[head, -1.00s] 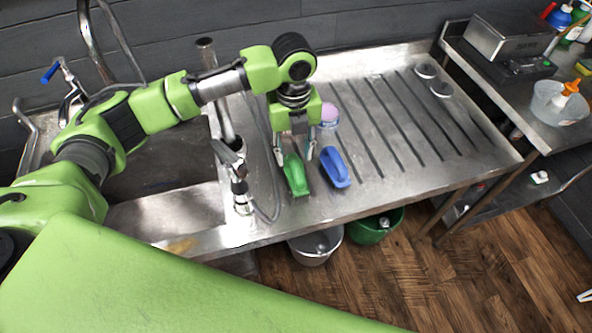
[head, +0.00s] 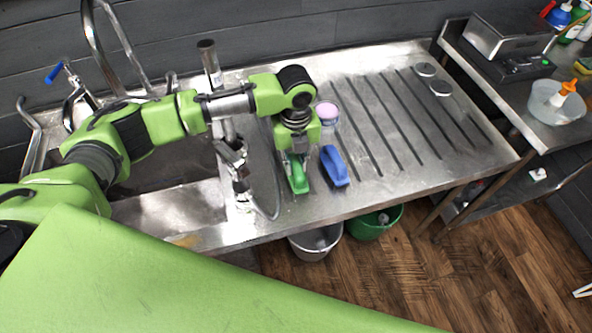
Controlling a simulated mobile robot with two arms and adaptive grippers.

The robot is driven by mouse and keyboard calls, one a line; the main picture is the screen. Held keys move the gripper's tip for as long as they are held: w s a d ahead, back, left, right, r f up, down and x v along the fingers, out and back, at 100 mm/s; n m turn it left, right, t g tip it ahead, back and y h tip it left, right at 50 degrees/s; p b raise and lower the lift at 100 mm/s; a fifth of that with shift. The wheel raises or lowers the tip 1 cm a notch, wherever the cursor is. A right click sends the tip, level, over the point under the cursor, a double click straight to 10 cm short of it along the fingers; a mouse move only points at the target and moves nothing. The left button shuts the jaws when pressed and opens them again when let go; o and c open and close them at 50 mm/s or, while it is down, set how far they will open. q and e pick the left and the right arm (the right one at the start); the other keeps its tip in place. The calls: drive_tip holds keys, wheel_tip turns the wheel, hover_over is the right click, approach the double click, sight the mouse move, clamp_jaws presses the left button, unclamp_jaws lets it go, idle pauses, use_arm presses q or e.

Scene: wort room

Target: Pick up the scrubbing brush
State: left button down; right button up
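A green brush-like item (head: 299,179) lies on the steel drainboard, its long side running front to back. A blue brush-like item (head: 334,166) lies just to its right. Which of the two is the scrubbing brush I cannot tell for certain. My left gripper (head: 297,177) points down over the green item, its fingers apart on either side of it. The gripper hides the item's far end, and I see no clear contact. My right gripper is not in view.
A pink-topped tub (head: 327,112) stands behind the gripper. The tap and hose (head: 240,180) are close on the left, by the sink. Two metal discs (head: 432,78) lie at the back right. The ribbed drainboard (head: 400,150) is mostly clear. Buckets (head: 316,243) stand below.

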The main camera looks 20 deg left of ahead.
use_arm(q)
drive_tip(key=shift+w+r, duration=0.1)
drive_tip(key=shift+r, duration=0.25)
wheel_tip(320, 180, up, 2)
drive_tip(key=shift+r+b, duration=0.1)
drive_tip(key=shift+b, duration=0.8)
drive_tip(key=s+r, duration=0.1)
drive_tip(key=r, duration=0.1)
drive_tip(key=s+d+r, duration=0.1)
drive_tip(key=s, duration=0.1)
drive_tip(key=s+d+r+b, duration=0.1)
drive_tip(key=r, duration=0.1)
drive_tip(key=shift+s+r, duration=0.15)
drive_tip(key=shift+r, duration=0.2)
drive_tip(key=s+d+r+b, duration=0.1)
drive_tip(key=s+d+r, duration=0.3)
drive_tip(key=s, duration=0.4)
drive_tip(key=shift+s+r, duration=0.2)
drive_tip(key=shift+s, duration=0.1)
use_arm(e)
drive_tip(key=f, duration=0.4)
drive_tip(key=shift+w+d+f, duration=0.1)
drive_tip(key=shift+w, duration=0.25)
